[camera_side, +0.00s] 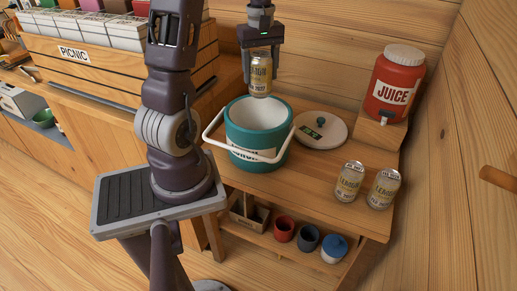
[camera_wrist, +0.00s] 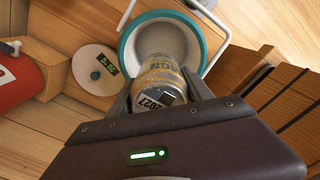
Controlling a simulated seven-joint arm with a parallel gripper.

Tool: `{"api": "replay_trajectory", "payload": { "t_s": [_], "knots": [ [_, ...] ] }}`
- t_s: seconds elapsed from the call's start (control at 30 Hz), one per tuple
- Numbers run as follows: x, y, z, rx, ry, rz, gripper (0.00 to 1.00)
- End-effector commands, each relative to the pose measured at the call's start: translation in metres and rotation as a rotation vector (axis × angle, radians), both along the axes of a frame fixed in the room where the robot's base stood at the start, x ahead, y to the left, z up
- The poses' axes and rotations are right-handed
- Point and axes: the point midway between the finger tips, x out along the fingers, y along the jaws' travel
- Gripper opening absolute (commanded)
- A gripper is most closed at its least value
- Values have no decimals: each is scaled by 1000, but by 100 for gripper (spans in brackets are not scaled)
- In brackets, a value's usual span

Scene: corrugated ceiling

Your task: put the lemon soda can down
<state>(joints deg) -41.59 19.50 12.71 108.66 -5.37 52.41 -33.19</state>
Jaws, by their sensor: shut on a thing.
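My gripper (camera_side: 260,50) is shut on a lemon soda can (camera_side: 260,76), gold and silver with a "LEMON" label. The can is held upright in the air above the teal cooler bucket (camera_side: 240,150), which has a white rim, a white handle and its top open. In the wrist view the can (camera_wrist: 158,75) sits between the fingers, and the white inside of the bucket (camera_wrist: 160,38) shows behind it. Two more lemon soda cans stand on the wooden table, a left one (camera_side: 349,182) and a right one (camera_side: 383,188). The bottom of the bucket is hidden in the side view.
A round white lid (camera_side: 321,131) with a teal knob lies right of the bucket. A red juice dispenser (camera_side: 394,84) stands on a wooden block behind it. A wooden picnic crate (camera_side: 100,60) stands at left. Cups (camera_side: 308,238) sit on the shelf below. The table's front middle is clear.

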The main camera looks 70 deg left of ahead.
Motion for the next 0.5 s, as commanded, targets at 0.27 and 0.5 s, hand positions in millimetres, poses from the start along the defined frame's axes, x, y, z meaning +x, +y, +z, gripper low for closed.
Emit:
{"api": "replay_trajectory", "payload": {
  "t_s": [0.27, 0.5],
  "knots": [
    [-6, 1, -54, -4, 3, 1, 0],
    [-6, 2, -104, -3, 2, 1, 0]
  ]
}}
